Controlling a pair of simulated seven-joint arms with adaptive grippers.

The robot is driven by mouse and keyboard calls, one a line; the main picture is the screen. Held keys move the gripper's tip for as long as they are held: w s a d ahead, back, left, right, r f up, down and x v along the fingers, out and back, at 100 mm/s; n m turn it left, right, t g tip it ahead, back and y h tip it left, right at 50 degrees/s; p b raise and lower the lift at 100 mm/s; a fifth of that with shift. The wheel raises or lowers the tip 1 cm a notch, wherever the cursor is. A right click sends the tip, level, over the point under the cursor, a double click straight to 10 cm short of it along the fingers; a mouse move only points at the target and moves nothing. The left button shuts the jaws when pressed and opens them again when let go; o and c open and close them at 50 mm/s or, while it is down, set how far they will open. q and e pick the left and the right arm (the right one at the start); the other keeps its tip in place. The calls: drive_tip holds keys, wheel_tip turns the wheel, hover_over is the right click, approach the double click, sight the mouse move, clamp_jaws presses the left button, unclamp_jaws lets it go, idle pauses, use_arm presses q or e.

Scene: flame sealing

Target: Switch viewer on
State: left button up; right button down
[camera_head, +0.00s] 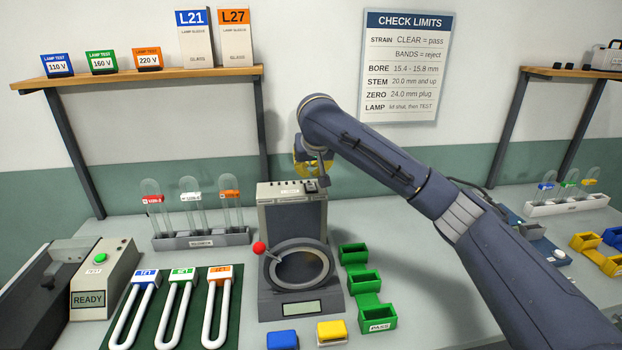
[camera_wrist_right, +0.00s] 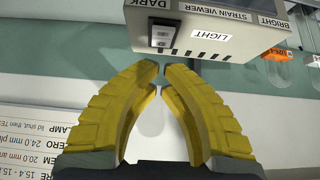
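The strain viewer (camera_head: 293,222) stands at the middle of the bench, a grey box with a round ring stage and a red-knobbed lever in front. My right gripper (camera_head: 318,172) is above and behind that switch, partly hidden by my arm. Its yellow fingers (camera_wrist_right: 161,76) come together with only a narrow gap, holding nothing, tips just short of the switch panel. My left gripper is not in view.
Green bins (camera_head: 362,281) stand right of the viewer, with blue (camera_head: 283,340) and yellow (camera_head: 331,331) blocks in front. A tube rack (camera_head: 200,240) and U-shaped lamps on a green mat (camera_head: 239,300) lie left. A shelf (camera_head: 140,79) overhangs the back left.

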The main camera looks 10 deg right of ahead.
sight(310, 186)
drive_tip(key=shift+s+f, duration=0.2)
drive_tip(key=shift+f, duration=1.2)
drive_tip(key=shift+s+f, duration=0.1)
drive_tip(key=shift+f, duration=0.1)
drive_tip(key=shift+s+f, duration=0.15)
drive_tip(key=shift+f, duration=0.15)
drive_tip(key=shift+s+t, duration=0.15)
drive_tip(key=shift+t, duration=0.45)
drive_tip(key=shift+w, duration=0.25)
drive_tip(key=shift+w+r, duration=0.15)
drive_tip(key=shift+w, duration=0.4)
